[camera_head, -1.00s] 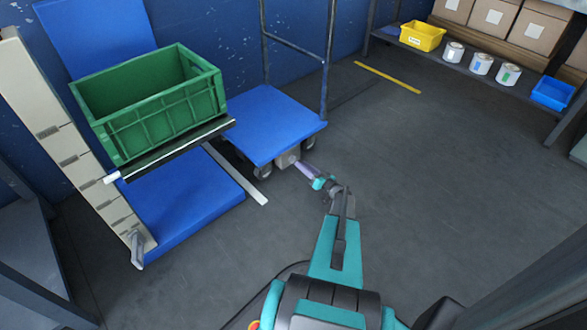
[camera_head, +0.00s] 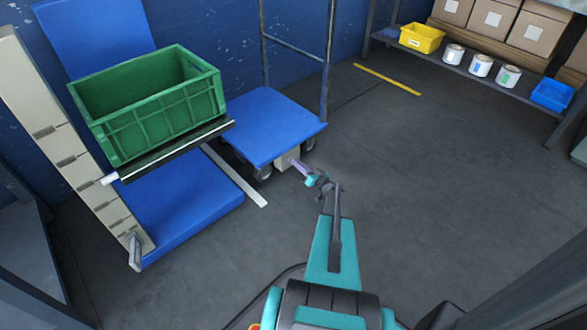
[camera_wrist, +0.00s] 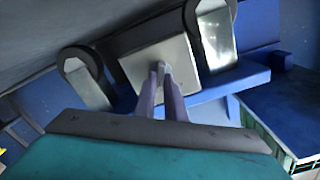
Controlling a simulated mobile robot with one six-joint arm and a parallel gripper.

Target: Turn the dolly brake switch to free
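The blue dolly (camera_head: 262,125) stands near the wall, with a beige brake box (camera_head: 282,163) low at its near edge. In the wrist view the brake box (camera_wrist: 188,68) fills the upper middle, between two wheels. My gripper (camera_head: 296,161) reaches the box from the lower right. In the wrist view the purple fingertips of my gripper (camera_wrist: 160,76) lie one on each side of the switch and look closed on it. The fingers partly hide the switch, and I cannot read any marking at it.
A green crate (camera_head: 155,121) rests on the lift platform at the left, with a blue base (camera_head: 185,215) below. A pale bar (camera_head: 236,177) lies on the floor between lift and dolly. Shelves with bins and cans stand at the right. The floor right of the dolly is clear.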

